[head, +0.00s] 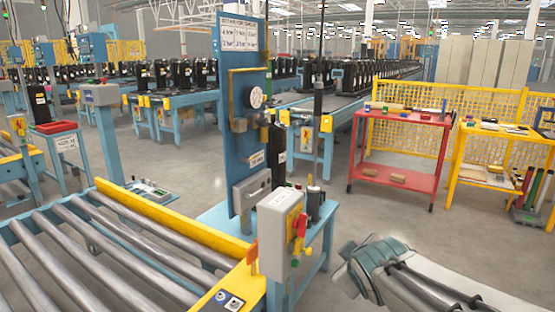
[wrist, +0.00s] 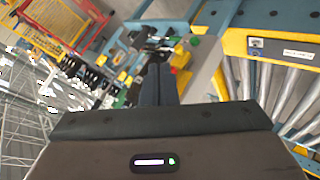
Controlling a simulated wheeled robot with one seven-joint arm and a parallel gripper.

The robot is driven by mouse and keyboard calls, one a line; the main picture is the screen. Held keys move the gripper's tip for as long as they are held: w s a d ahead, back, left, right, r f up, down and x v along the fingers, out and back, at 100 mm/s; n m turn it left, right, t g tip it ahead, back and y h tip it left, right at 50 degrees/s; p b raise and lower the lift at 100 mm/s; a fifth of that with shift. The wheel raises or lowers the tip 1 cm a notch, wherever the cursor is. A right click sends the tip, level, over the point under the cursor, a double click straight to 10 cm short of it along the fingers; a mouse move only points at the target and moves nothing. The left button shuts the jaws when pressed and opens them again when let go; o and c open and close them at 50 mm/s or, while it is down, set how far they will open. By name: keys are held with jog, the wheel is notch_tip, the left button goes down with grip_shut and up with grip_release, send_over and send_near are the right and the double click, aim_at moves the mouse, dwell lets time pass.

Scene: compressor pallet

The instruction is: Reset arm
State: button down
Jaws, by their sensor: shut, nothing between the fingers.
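My arm (head: 415,275) shows at the lower right of the head view, to the right of the control station; its fingers are not clear there. In the wrist view my gripper (wrist: 159,82) is shut, its two dark fingers together with nothing between them. The blue panel with a gauge (head: 243,110) and the grey switch box with a red and yellow knob (head: 281,230) stand left of my arm in the head view, apart from it.
A roller conveyor (head: 120,262) with a yellow rail fills the lower left. A red cart (head: 402,142) and a yellow table (head: 490,156) stand at the right, before a yellow mesh fence (head: 440,112). Grey floor (head: 375,215) lies open between the station and red cart.

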jog(key=s+r+m+g+p, duration=0.7)
jog(key=s+r+m+p, duration=0.1)
jog(key=s+p, duration=0.6)
jog(key=shift+s+a+r+y+p, duration=0.25)
jog(key=shift+s+r+y+p, duration=0.15)
jog(key=shift+r+p, duration=0.4)
